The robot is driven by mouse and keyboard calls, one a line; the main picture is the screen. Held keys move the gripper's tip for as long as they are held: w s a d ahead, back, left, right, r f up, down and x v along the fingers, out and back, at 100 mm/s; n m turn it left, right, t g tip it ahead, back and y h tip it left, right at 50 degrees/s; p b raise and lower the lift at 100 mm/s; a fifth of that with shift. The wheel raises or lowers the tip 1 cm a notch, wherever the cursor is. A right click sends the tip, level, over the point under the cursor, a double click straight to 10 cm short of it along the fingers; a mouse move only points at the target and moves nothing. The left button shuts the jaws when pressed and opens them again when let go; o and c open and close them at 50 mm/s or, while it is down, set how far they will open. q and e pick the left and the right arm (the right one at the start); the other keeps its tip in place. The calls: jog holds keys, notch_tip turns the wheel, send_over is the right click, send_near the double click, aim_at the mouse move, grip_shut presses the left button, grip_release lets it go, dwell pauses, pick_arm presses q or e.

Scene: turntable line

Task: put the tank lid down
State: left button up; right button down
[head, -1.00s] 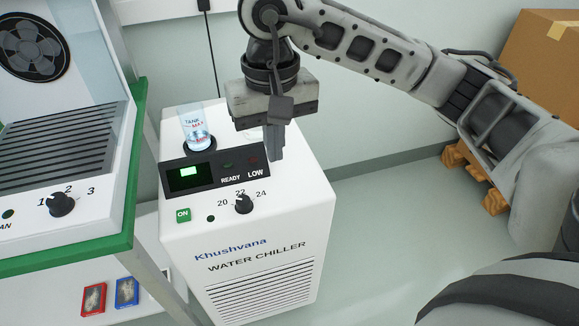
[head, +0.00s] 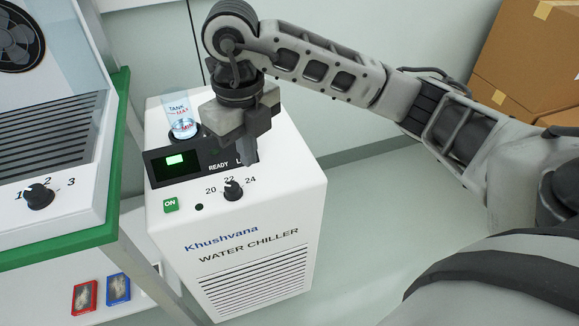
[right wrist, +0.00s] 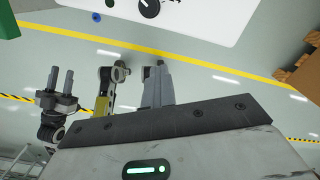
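The water chiller (head: 255,215) stands upright in the head view. Its clear tank (head: 182,113), marked TANK MAX, rises from a dark ring at the back left of its top. My right gripper (head: 250,152) points down over the chiller's top, right of the tank, with a fingertip in front of the dark display panel. Its fingers (right wrist: 157,85) show in the right wrist view, but their gap cannot be made out. I cannot make out a tank lid in either present view. A two-fingered gripper, apparently my left (right wrist: 61,85), shows its fingers apart in the right wrist view.
A green-edged bench (head: 75,245) with a fan unit (head: 60,140) stands close left of the chiller. Cardboard boxes (head: 530,65) stand at the back right. Floor right of the chiller is clear.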

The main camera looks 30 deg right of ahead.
jog(key=shift+f+m, duration=0.1)
jog(key=shift+m, duration=0.3)
dwell(0.4)
